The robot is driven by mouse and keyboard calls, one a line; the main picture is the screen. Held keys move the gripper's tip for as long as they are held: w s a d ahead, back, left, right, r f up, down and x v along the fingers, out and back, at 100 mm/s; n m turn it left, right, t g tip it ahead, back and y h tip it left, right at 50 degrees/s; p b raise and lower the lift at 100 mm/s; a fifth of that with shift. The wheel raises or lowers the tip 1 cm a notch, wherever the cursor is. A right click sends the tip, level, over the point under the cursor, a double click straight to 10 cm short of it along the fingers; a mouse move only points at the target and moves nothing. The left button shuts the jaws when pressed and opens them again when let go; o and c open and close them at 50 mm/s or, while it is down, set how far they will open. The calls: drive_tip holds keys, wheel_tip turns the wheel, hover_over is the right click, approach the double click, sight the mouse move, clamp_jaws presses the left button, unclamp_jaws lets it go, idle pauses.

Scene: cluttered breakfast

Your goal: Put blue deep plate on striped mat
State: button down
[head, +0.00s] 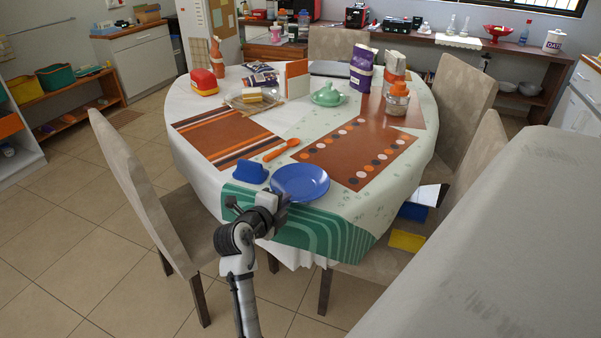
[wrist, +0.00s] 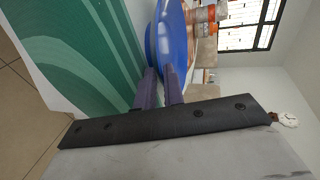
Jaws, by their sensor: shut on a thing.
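The blue deep plate (head: 305,182) is near the front edge of the round table. My gripper (head: 283,196) is shut on its near left rim. In the wrist view my two fingers (wrist: 162,88) pinch the edge of the plate (wrist: 174,40). I cannot tell whether the plate rests on the table or is slightly lifted. The striped mat (head: 222,138), orange-brown with dark and white stripes, lies farther back to the left. An orange spoon (head: 282,149) lies by its right edge, and a glass tray (head: 252,100) stands near its far corner.
A blue butter-dish-like object (head: 250,171) stands just left of the plate. A dotted brown mat (head: 358,152) lies to the right, and a green patterned cloth (head: 325,236) hangs over the front edge. A red and yellow box (head: 204,82) stands behind the striped mat. Chairs surround the table.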

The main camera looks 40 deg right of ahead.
drive_tip(key=shift+r, duration=0.25)
drive_tip(key=shift+r+p, duration=0.9)
drive_tip(key=shift+r, duration=0.95)
drive_tip(key=shift+a, duration=0.1)
